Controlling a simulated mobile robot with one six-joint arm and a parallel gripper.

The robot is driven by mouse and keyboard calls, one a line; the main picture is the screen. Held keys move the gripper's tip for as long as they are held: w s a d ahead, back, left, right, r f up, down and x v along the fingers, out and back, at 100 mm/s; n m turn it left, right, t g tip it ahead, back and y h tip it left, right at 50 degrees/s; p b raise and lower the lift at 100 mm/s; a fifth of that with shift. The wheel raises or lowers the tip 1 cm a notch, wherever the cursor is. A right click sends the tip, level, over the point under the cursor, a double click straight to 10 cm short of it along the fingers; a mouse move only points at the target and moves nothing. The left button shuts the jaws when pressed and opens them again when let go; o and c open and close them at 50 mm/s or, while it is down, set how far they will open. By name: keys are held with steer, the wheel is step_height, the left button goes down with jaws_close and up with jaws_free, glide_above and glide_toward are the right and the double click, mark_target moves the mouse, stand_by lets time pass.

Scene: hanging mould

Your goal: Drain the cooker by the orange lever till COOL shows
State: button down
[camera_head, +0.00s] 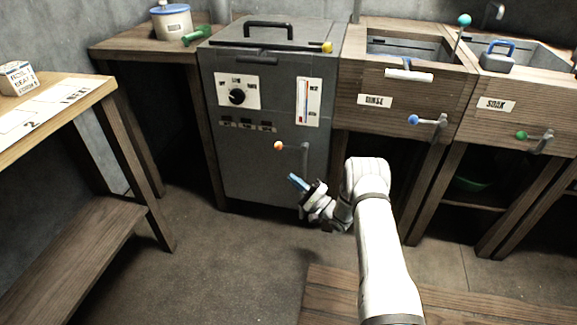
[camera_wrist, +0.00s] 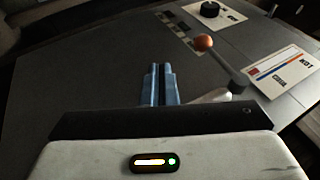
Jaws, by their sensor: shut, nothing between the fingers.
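The cooker (camera_head: 260,170) is a grey upright box with a closed lid and a black handle on top. The lever with the orange ball (camera_head: 278,145) sticks out of its front, its arm running right to a pivot. In the wrist view the orange lever (camera_wrist: 204,43) lies above and right of my fingers. A gauge panel (camera_head: 309,101) marked HOT at the top and COOL at the bottom is on the cooker's front; its exact reading is too small to tell. My gripper (camera_head: 295,182) is shut and empty, below the orange ball and apart from it.
A black dial (camera_head: 237,96) and small dark indicators are on the cooker's front. The RINSE basin (camera_head: 375,100) with a blue-knobbed lever and the SOAK basin (camera_head: 495,104) with a green-knobbed lever stand right. A wooden table (camera_head: 60,105) is left.

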steer(key=f, duration=0.1)
steer(key=s+d+f, duration=0.1)
steer(key=s+f, duration=0.1)
steer(key=f, duration=0.1)
steer(key=shift+d+p, duration=0.3)
steer(key=shift+d, duration=0.1)
